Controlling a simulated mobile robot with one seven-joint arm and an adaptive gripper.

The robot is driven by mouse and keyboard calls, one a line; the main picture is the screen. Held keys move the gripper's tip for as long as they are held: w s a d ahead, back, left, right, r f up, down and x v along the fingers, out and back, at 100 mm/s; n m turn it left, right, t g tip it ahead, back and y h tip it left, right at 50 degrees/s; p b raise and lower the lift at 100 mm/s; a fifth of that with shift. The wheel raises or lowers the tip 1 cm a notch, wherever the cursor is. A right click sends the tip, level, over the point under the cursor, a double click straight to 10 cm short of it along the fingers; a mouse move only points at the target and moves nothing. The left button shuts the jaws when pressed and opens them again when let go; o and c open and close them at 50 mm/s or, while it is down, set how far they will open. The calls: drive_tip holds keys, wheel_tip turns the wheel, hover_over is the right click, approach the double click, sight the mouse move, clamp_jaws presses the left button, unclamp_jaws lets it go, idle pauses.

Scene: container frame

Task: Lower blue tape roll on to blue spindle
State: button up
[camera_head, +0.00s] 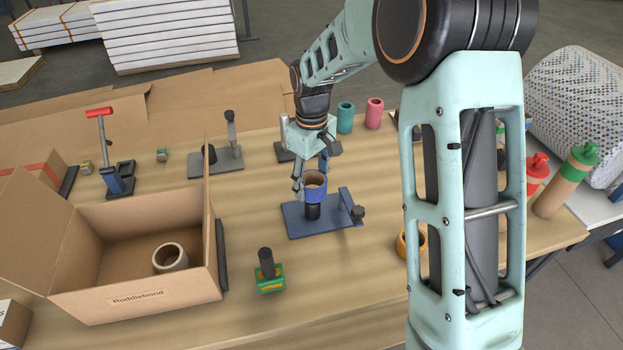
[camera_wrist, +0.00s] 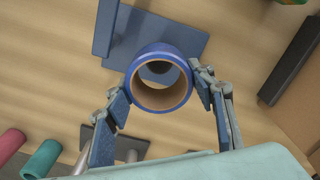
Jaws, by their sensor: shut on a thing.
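The blue tape roll (camera_head: 314,194) has a brown core and is held between the two fingers of my gripper (camera_head: 311,176). The blue spindle stand (camera_head: 295,222) has a flat blue base and a dark upright post (camera_head: 313,212). The roll is over the post, whose lower part shows below it. In the wrist view my gripper (camera_wrist: 162,95) grips the roll (camera_wrist: 160,109) from both sides. The dark post end shows through the core, toward its upper side, over the blue base (camera_wrist: 190,45). I cannot tell whether the post tip is inside the core.
An open cardboard box (camera_head: 135,290) with a tan roll (camera_head: 171,258) stands at left. A green dispenser (camera_head: 270,280) is in front. Teal (camera_head: 345,118) and pink (camera_head: 374,113) rolls stand behind. A grey stand (camera_head: 216,163) is at back left. Bare table surrounds the blue base.

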drive_tip(key=shift+f+b, duration=2.35)
drive_tip(key=shift+f, duration=1.4)
drive_tip(key=o, duration=1.2)
drive_tip(key=shift+o, duration=0.2)
wheel_tip(320, 180, up, 12)
